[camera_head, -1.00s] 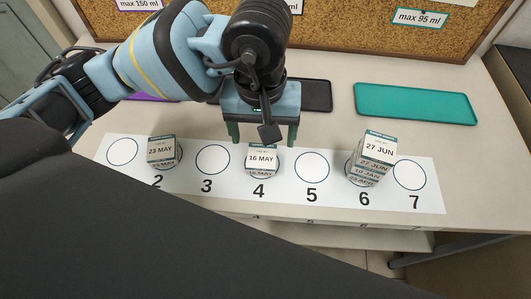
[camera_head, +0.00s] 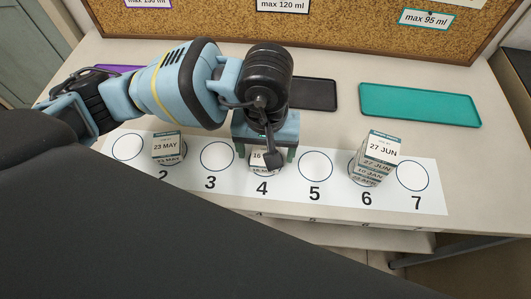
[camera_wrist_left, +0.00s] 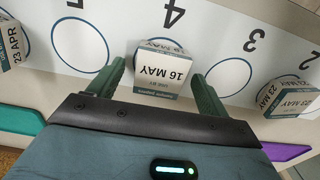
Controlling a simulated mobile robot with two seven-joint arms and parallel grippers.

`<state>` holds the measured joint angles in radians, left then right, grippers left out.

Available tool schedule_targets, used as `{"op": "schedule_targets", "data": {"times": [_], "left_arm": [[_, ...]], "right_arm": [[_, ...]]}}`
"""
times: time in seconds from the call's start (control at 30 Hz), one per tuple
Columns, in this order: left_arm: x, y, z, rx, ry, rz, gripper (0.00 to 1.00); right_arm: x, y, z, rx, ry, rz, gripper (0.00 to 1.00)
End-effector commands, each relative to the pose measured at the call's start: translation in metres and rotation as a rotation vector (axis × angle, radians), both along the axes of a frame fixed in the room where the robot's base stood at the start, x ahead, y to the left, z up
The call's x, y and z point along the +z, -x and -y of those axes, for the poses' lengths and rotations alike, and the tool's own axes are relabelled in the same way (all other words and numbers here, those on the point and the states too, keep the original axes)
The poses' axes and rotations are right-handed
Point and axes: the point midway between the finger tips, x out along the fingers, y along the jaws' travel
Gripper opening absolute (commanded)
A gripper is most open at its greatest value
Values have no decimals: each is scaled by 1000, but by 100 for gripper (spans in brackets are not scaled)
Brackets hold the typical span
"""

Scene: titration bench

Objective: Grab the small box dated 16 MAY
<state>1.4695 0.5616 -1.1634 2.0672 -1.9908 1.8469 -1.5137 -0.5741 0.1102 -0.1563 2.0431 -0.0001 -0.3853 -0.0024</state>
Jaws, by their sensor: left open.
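The small white box dated 16 MAY (camera_wrist_left: 163,72), with a teal band, stands at the circle numbered 4 on the white strip. In the head view the box (camera_head: 260,159) is partly hidden by my left gripper (camera_head: 264,154). In the left wrist view the left gripper (camera_wrist_left: 158,76) is open, with one green finger on each side of the box. A gap shows on the left of the box; the right finger is close to it, and contact cannot be told. My right gripper is not in view.
A box dated 23 MAY (camera_head: 166,144) stands at 2. A stack topped by 27 JUN (camera_head: 381,147) stands at 6. Circles 3, 5 and 7 on the strip (camera_head: 340,198) are empty. Behind are a teal tray (camera_head: 420,104) and a black tray (camera_head: 318,94).

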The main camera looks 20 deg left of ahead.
Motion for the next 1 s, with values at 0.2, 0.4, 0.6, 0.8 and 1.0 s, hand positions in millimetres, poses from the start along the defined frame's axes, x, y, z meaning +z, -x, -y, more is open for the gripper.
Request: {"op": "schedule_targets", "data": {"times": [0.2,0.4,0.6,0.8,1.0], "left_arm": [[-12,0,0,0,-1,0,78],[-12,0,0,0,-1,0,73],[-11,0,0,0,-1,0,47],[-11,0,0,0,-1,0,30],[-10,0,0,0,0,1,30]], "right_arm": [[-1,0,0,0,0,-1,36],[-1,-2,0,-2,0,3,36],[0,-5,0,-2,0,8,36],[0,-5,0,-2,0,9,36],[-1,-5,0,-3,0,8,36]]}}
